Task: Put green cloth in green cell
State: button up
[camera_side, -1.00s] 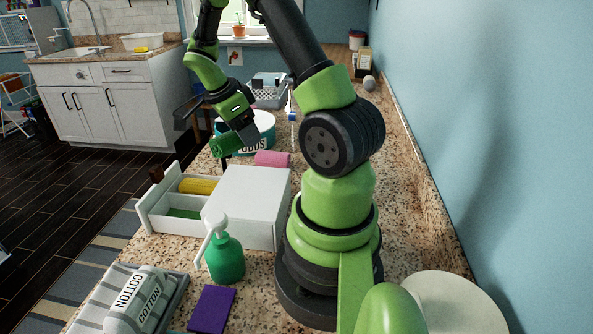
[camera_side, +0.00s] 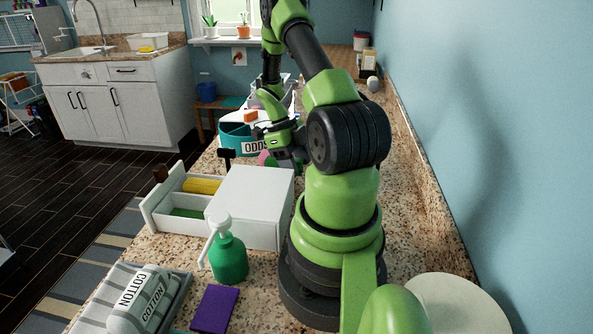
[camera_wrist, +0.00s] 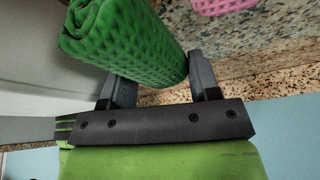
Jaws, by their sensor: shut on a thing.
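The green cloth is a rolled, textured bundle (camera_wrist: 125,42) at the top of the wrist view. My gripper (camera_wrist: 162,72) is shut on it, with the roll's lower end between the fingers. In the side view my gripper's jaws and the held cloth are mostly hidden by my arm, near the teal bin. The white drawer (camera_side: 153,226) is pulled out to the left of its white cabinet (camera_side: 250,205). Its front cell has a green floor (camera_side: 187,213) and looks empty; this is the green cell. Its back cell holds a yellow cloth (camera_side: 201,186).
A teal bin marked ODDS (camera_side: 235,143) stands behind the cabinet. A pink roll (camera_wrist: 222,5) lies on the counter close to the held cloth. A green pump bottle (camera_side: 228,259), a purple cloth (camera_side: 215,309) and a cotton tray (camera_side: 181,290) are in front.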

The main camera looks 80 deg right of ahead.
jog(key=shift+f, duration=1.25)
jog(key=o, duration=0.7)
jog(key=shift+f, duration=0.1)
jog(key=shift+c, duration=0.2)
